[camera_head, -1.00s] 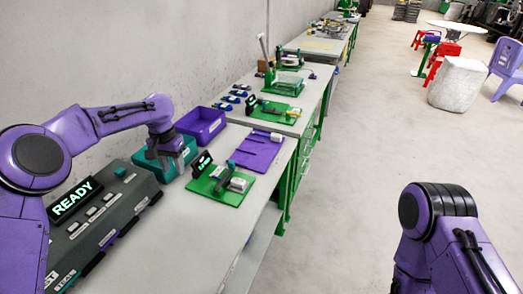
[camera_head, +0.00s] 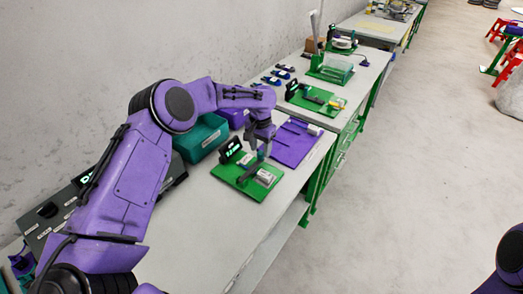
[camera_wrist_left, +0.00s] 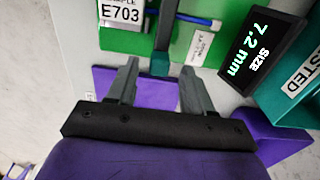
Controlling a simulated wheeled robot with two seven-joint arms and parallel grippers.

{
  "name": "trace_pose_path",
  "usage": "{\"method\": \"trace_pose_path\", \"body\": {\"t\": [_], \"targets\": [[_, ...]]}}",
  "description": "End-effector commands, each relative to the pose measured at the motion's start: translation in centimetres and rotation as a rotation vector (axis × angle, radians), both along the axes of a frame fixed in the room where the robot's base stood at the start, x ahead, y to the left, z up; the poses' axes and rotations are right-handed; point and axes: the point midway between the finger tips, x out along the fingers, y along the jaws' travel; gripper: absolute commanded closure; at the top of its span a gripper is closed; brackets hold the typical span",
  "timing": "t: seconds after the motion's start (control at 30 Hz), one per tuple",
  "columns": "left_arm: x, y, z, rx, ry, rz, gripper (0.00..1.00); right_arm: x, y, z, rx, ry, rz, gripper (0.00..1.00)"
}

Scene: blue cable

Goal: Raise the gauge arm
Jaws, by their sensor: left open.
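The gauge stands on a green board (camera_head: 228,172) on the bench. Its dark display (camera_head: 230,148) also shows in the left wrist view (camera_wrist_left: 262,45), reading "SIZE 7.2 mm". In that view the grey gauge arm (camera_wrist_left: 166,25) runs over the board to a dark teal end block (camera_wrist_left: 160,64). A blue cable (camera_wrist_left: 199,21) shows beside the arm, near a white E703 label (camera_wrist_left: 121,13). My left gripper (camera_head: 259,149) is over the board; in the wrist view its open fingers (camera_wrist_left: 160,72) stand either side of the end block. Whether they touch it is unclear. My right gripper is out of view.
A purple mat (camera_head: 297,147) lies beside the board. A teal bin (camera_head: 201,137) and a purple bin (camera_head: 236,117) stand behind it against the wall. A dark console (camera_head: 48,213) is at the left, partly hidden by my arm. The bench front (camera_head: 215,235) is clear.

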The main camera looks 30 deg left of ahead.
Motion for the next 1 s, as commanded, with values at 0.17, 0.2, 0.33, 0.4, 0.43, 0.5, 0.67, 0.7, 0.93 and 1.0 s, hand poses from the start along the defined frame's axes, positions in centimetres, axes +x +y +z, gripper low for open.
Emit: {"method": "trace_pose_path", "body": {"t": [0.17, 0.2, 0.33, 0.4, 0.43, 0.5, 0.67, 0.7, 0.93, 1.0], "targets": [[0.0, 0.0, -2.2, -0.001, 0.0, 0.0, 0.49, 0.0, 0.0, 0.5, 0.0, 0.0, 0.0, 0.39], [0.0, 0.0, -2.4, -0.001, -0.001, 0.0, 0.49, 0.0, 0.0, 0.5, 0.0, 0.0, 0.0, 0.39], [0.0, 0.0, -2.6, 0.0, -0.002, 0.0, 0.49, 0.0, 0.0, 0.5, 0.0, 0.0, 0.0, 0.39], [0.0, 0.0, -2.6, 0.0, -0.002, 0.0, 0.49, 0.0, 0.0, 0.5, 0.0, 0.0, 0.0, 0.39], [0.0, 0.0, -2.6, 0.0, -0.002, 0.0, 0.49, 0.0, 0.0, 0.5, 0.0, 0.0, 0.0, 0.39], [0.0, 0.0, -2.6, 0.0, -0.002, 0.0, 0.62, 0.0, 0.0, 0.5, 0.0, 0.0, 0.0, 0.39], [0.0, 0.0, -2.6, 0.0, -0.002, 0.0, 1.0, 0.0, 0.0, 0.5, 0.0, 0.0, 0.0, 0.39], [0.0, 0.0, -2.6, 0.0, -0.002, 0.0, 1.0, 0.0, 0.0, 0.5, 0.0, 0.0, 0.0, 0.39], [0.2, -0.7, -2.4, -0.003, -0.021, -0.013, 1.0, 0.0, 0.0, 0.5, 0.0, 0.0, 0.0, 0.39], [0.5, -1.5, -2.1, -0.006, -0.042, -0.025, 1.0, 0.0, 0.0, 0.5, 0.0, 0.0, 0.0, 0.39]]}}
